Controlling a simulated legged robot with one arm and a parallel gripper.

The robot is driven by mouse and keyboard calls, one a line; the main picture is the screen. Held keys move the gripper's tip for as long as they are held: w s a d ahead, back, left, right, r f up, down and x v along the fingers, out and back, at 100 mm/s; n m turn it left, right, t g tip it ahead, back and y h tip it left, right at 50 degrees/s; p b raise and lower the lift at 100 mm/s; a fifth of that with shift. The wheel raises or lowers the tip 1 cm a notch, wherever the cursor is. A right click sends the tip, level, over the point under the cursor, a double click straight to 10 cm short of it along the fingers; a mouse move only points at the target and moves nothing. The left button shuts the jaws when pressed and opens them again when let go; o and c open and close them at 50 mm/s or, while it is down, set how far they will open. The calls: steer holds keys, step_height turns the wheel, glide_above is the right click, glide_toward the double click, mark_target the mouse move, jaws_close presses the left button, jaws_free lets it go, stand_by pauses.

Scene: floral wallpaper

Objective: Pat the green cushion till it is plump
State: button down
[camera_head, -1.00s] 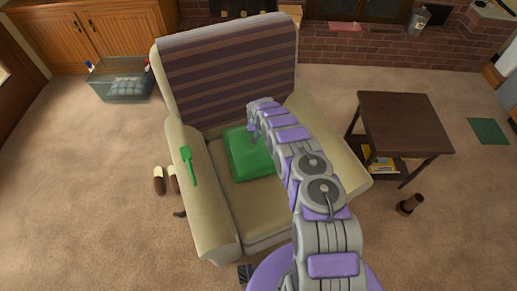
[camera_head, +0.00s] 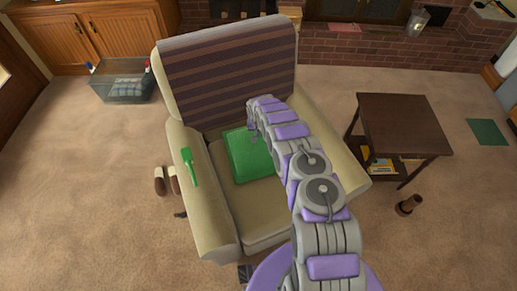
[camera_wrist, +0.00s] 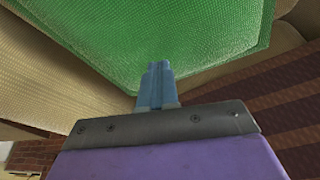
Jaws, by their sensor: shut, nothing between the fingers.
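The green cushion (camera_head: 243,160) lies on the seat of the beige armchair (camera_head: 240,220), towards the backrest. My arm covers its right part in the head view. My gripper (camera_head: 254,136) is over the cushion's far edge. In the wrist view the cushion (camera_wrist: 150,35) fills the upper middle, and my gripper's fingers (camera_wrist: 158,68) are shut together, empty, pointing at it. I cannot tell whether the fingertips touch it.
A green long-handled tool (camera_head: 189,166) lies on the chair's left armrest. A dark side table (camera_head: 403,124) stands to the right, with a brown cup-like object (camera_head: 408,205) on the carpet nearby. A clear bin (camera_head: 122,85) and slippers (camera_head: 160,181) are at left.

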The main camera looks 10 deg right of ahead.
mark_target(259, 138)
steer(key=shift+f, duration=0.2)
steer(key=shift+f+b, duration=0.7)
steer(key=shift+f, duration=1.05)
steer(key=shift+r, duration=0.1)
steer(key=shift+r, duration=0.1)
steer(key=shift+w+r+p, duration=0.1)
steer(key=shift+r+p, duration=0.65)
steer(key=shift+r, duration=0.95)
step_height(259, 138, up, 6)
steer(key=shift+f+p, duration=0.1)
steer(key=shift+p, duration=1.1)
